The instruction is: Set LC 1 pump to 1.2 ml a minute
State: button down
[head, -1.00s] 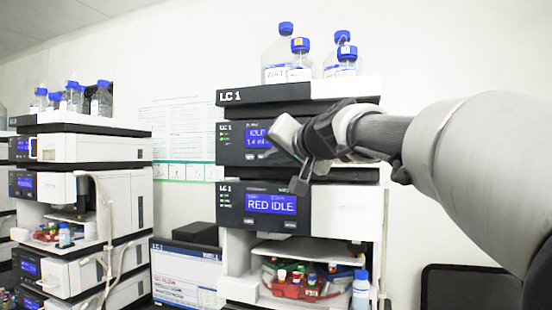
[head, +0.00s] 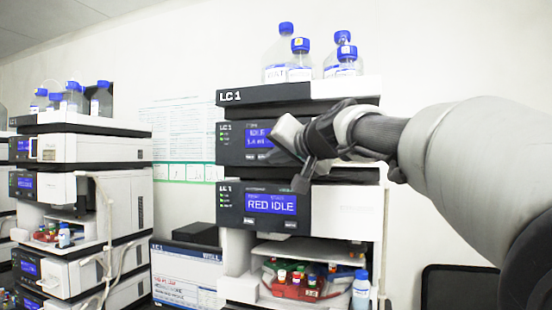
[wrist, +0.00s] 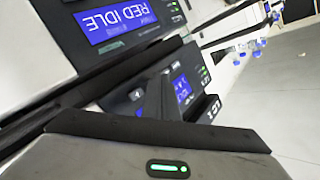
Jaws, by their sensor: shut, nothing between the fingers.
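The LC 1 stack stands in the middle of the head view. Its upper dark-fronted module, the pump (head: 232,152), has a blue display (head: 258,138) that reads IDLE above a figure that looks like 1.4 ml. My gripper (head: 300,184) is shut and empty in front of the stack, and hides the right part of this module's front. In the wrist view the pump's display (wrist: 183,90) shows upside down, partly behind my dark gripper finger (wrist: 166,98). I cannot tell whether the fingertip touches the front.
Below the pump is a module with a RED IDLE display (head: 270,204), also in the wrist view (wrist: 105,20). Under it a bay holds a red vial rack (head: 295,285). Blue-capped bottles (head: 300,68) stand on top. Another stack (head: 90,148) stands at the left.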

jog(key=shift+w+d, duration=0.1)
jog(key=shift+w, duration=0.15)
jog(key=shift+s, duration=0.15)
dwell(0.4)
jog(key=shift+s+a, duration=0.3)
jog(key=shift+s, duration=0.35)
jog(key=s, duration=0.1)
jog(key=s+a, duration=0.1)
jog(key=s, duration=0.1)
jog(key=s+b, duration=0.1)
jog(key=shift+s+a, duration=0.35)
dwell(0.5)
